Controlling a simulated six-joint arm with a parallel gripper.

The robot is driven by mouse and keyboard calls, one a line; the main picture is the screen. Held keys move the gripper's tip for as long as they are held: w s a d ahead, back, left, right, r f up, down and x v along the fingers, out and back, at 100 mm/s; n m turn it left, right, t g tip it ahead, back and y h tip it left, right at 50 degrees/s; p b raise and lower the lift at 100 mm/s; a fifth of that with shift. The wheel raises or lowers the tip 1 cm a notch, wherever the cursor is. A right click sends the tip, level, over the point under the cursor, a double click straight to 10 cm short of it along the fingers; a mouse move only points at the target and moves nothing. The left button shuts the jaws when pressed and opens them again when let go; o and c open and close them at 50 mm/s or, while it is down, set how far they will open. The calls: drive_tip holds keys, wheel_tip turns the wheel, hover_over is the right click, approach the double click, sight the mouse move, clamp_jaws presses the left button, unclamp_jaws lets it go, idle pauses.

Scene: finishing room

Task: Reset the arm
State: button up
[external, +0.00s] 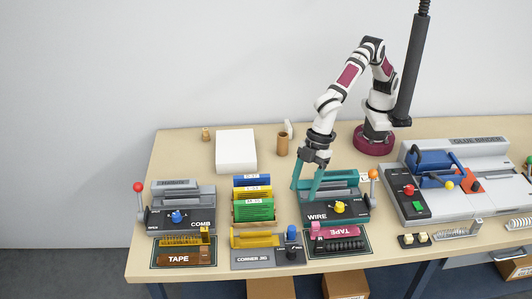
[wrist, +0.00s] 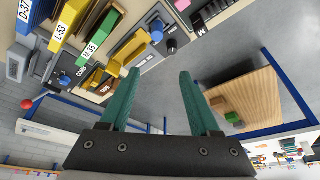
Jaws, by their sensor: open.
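My gripper (external: 304,192) hangs fingers-down in the external view, in front of or above the left part of the wire binding machine (external: 345,210). Its two teal fingers are apart with nothing between them. The wrist view also shows my gripper (wrist: 159,72) open and empty, with grey floor behind the fingers. My white and maroon arm is bent, reaching forward and left from its base at the back of the table. Whether a fingertip touches the wire machine cannot be told.
On the table (external: 185,145) stand a comb machine (external: 180,205), coloured binders (external: 253,208), a corner tool (external: 265,239), two tape trays, and a glue binder (external: 440,190) at right. A white block (external: 236,150) and brown cup (external: 282,145) stand behind.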

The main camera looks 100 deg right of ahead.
drive_tip(key=d+r+m+h, duration=0.1)
drive_tip(key=d+r+m, duration=0.15)
drive_tip(key=d, duration=0.55)
drive_tip(key=d+r+m, duration=0.2)
drive_tip(key=d+r, duration=0.1)
drive_tip(key=d, duration=0.6)
drive_tip(key=s+d+r+m+g, duration=0.15)
drive_tip(key=s+d, duration=0.25)
drive_tip(key=d, duration=0.4)
drive_tip(key=s+d+r+m, duration=0.1)
drive_tip(key=s+d+m, duration=0.25)
drive_tip(key=d, duration=0.35)
drive_tip(key=s+d+f+m+g, duration=0.1)
drive_tip(key=s+d, duration=0.3)
drive_tip(key=s, duration=0.4)
drive_tip(key=s+d+f+m, duration=0.3)
drive_tip(key=s+d, duration=0.1)
drive_tip(key=s, duration=0.5)
drive_tip(key=shift+d+f+m+g, duration=0.35)
drive_tip(key=shift+d, duration=0.05)
